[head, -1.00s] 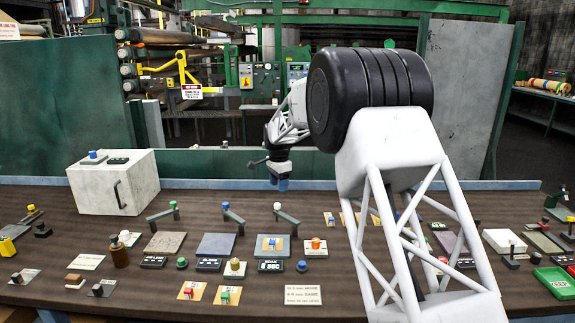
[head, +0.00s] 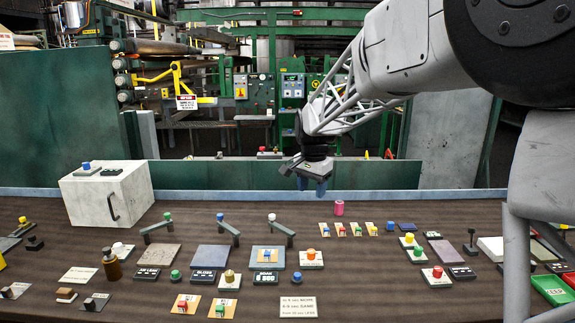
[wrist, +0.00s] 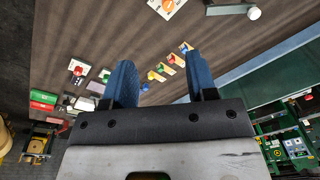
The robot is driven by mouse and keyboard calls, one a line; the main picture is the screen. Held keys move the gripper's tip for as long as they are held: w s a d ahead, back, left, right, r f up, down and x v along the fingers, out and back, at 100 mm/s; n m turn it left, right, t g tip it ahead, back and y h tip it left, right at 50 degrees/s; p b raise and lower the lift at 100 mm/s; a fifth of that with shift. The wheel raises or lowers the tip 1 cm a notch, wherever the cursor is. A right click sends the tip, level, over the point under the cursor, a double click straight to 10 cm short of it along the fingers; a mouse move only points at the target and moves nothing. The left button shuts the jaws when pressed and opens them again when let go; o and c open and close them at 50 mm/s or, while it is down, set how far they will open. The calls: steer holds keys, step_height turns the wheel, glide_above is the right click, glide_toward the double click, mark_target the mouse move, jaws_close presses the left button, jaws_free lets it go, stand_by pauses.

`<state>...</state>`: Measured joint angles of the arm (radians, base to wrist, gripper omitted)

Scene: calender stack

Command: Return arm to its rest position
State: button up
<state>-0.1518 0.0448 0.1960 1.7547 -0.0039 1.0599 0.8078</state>
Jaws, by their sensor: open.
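My gripper (head: 311,186) hangs above the back edge of the brown table (head: 120,225) in the head view, right of the middle. Its two blue fingers point down and are apart with nothing between them. In the wrist view my gripper (wrist: 163,85) also shows two blue fingers spread wide and empty. It touches nothing that I can see. My white arm reaches in from the right and hides part of the table's right side.
The table holds a white box (head: 108,193) at left, a brown bottle (head: 112,264), a pink cylinder (head: 339,208), several buttons, plates and small levers, and a green tray (head: 553,289) at right. Green machinery (head: 260,95) stands behind. The air around the gripper looks free.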

steer(key=s+d+f+n, duration=0.1)
steer(key=s+d, duration=0.3)
steer(key=s, duration=1)
steer(key=s+d+f+n+t, duration=0.1)
steer(key=s+d+f+n, duration=0.1)
steer(key=s, duration=1.3)
steer(key=s+d+f+n, duration=0.2)
steer(key=s+d+n, duration=0.2)
steer(key=s, duration=1.1)
steer(key=shift+s+d+t, duration=0.2)
steer(key=shift+d+t, duration=0.1)
steer(key=shift+d, duration=0.5)
